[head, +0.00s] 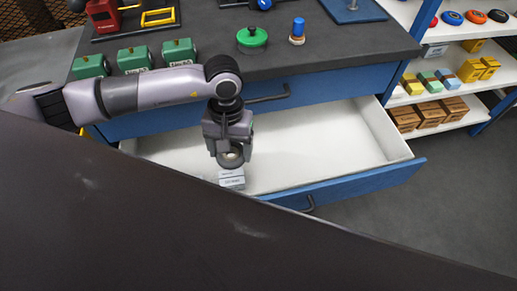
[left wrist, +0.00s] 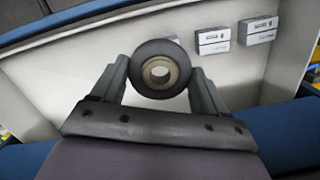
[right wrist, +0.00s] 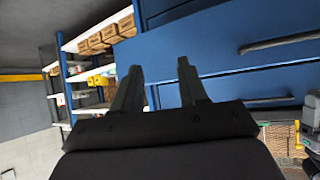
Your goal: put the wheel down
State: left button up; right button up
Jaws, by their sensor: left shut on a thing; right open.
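My left gripper (left wrist: 160,85) is shut on a dark wheel with a tan hub (left wrist: 178,50), held between its two fingers. In the head view my left gripper (head: 231,155) hangs over the open white drawer (head: 300,150), and the wheel shows only in part under it. Whether the wheel touches the drawer floor I cannot tell. My right gripper (right wrist: 157,85) is open and empty, in front of blue drawer fronts; it does not show in the head view.
Small grey labelled boxes (left wrist: 212,42) lie in the drawer; one (head: 232,180) shows just below my left gripper. The drawer's right part is bare. Green boxes (head: 135,59) and a green round knob (head: 252,37) stand on the dark worktop. Shelves (head: 470,85) with wheels and blocks stand at right.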

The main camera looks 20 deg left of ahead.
pick_arm(q)
jog(key=w+d+f+n+b, duration=0.1)
jog(key=w+d+n+b, duration=0.2)
jog(key=d+n+b, duration=0.4)
jog(key=b, duration=0.4)
send_over(262, 187)
jog(key=s, duration=0.2)
jog(key=shift+h, duration=0.4)
jog(key=f, duration=1.5)
jog(key=shift+w+d+f, duration=0.2)
notch_tip(262, 187, down, 4)
jog(key=shift+f+b, duration=0.2)
jog(key=shift+b, duration=0.3)
jog(key=shift+f, duration=0.2)
jog(key=o, duration=1.2)
jog(key=shift+r, duration=0.1)
jog(key=shift+c, duration=0.2)
